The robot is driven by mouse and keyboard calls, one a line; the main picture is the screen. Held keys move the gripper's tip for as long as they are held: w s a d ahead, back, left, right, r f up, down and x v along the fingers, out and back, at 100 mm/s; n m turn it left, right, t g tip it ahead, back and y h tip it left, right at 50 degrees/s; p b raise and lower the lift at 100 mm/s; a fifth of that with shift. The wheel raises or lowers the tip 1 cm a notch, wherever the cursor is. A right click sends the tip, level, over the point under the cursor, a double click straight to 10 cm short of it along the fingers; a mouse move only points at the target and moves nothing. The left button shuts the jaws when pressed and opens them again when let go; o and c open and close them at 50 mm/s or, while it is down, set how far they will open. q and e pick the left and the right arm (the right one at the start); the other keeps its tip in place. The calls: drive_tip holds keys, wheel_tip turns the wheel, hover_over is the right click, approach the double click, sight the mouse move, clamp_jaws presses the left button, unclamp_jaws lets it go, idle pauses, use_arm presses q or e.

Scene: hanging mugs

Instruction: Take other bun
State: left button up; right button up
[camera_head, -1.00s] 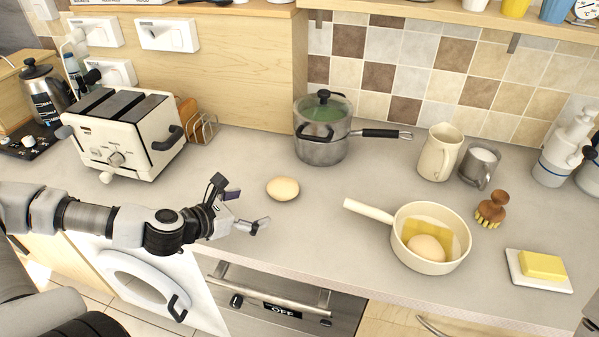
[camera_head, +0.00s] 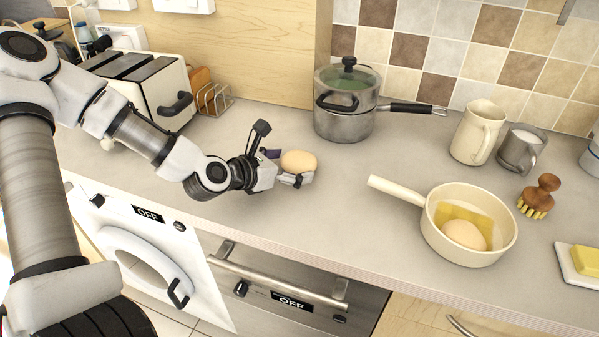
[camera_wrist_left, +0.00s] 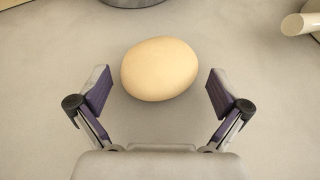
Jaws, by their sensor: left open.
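A round tan bun (camera_head: 298,161) lies on the grey counter; it also shows in the left wrist view (camera_wrist_left: 159,68). My left gripper (camera_head: 283,168) is low over the counter at the bun. In the left wrist view its two fingers (camera_wrist_left: 158,92) are spread, with the bun just ahead of and partly between them and clear space on both sides. A second bun (camera_head: 464,235) lies in the cream pan (camera_head: 430,228) on a yellow piece. My right gripper is not in view.
A lidded pot (camera_head: 343,122) stands behind the bun, its handle pointing right. A white toaster (camera_head: 160,98) stands behind my left arm. A jug (camera_head: 474,134), a mug (camera_head: 519,152), a brush (camera_head: 538,198) and a butter dish (camera_head: 570,276) are at the right.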

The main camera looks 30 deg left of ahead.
use_arm(q)
drive_tip(key=shift+x, duration=0.75)
drive_tip(key=shift+s, duration=0.1)
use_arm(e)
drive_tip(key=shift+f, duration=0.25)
use_arm(q)
drive_tip(key=c, duration=1)
drive_tip(key=shift+o, duration=0.2)
drive_tip(key=shift+r, duration=0.15)
